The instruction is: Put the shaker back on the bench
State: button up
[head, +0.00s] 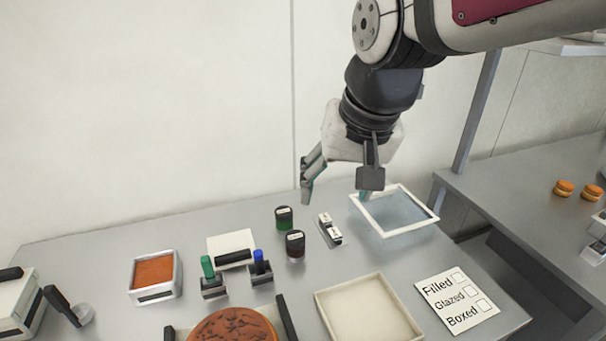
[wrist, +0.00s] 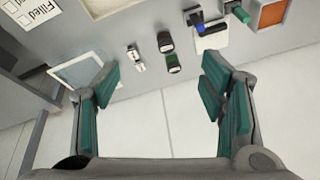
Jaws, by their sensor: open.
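My gripper (head: 338,190) is open and empty, held above the back of the bench (head: 95,250). Its fingers are spread wide in the wrist view (wrist: 160,88). Two small dark jars stand upright on the bench: a green-banded jar (head: 284,218) and a brownish jar (head: 295,245) in front of it. They also show in the wrist view, beyond the fingertips: the green one (wrist: 173,64) and the dark one (wrist: 165,42). A small white-and-black item (head: 329,230) sits to their right. I cannot tell for certain which of these is the shaker.
A white-framed glass panel (head: 393,232) lies right of the jars. Green (head: 207,267) and blue (head: 259,262) capped items stand left. An orange-filled box (head: 178,275), an empty cream tray (head: 352,283) and a checklist card (head: 426,285) are on the bench. Bare bench lies behind the orange-filled box.

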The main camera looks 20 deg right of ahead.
jog(key=s+n+t, duration=0.1)
jog(key=s+n, duration=0.2)
jog(key=s, duration=0.5)
jog(key=shift+s+r+n, duration=0.3)
jog(key=shift+n, duration=0.1)
